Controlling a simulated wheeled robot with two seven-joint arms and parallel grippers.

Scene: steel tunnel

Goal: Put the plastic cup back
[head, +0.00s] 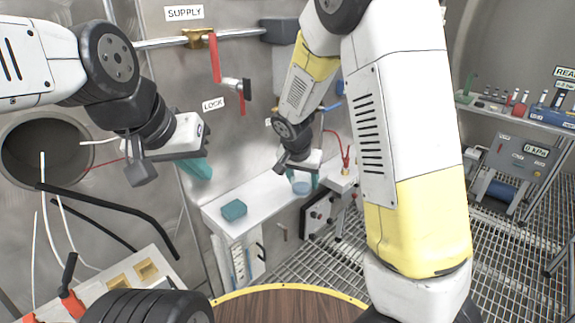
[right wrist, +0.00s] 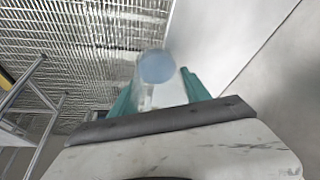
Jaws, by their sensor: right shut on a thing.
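The plastic cup (head: 301,187) is clear with pale blue in it and shows at the right part of the white shelf in the head view. My right gripper (head: 303,180) has its teal fingers on either side of it. In the right wrist view the cup (right wrist: 157,72) sits between the teal fingers of the right gripper (right wrist: 160,92), which is shut on it. I cannot tell whether the cup touches the shelf. My left gripper (head: 196,168) hangs at the left, away from the cup; only part of its teal fingers shows, so its opening is unclear.
A teal block (head: 233,210) lies on the left part of the white shelf (head: 262,208). A red-handled valve (head: 215,60) and a lock lever (head: 237,86) stick out from the wall. A round wooden top (head: 290,305) is in front. Floor grating (head: 330,255) lies beyond.

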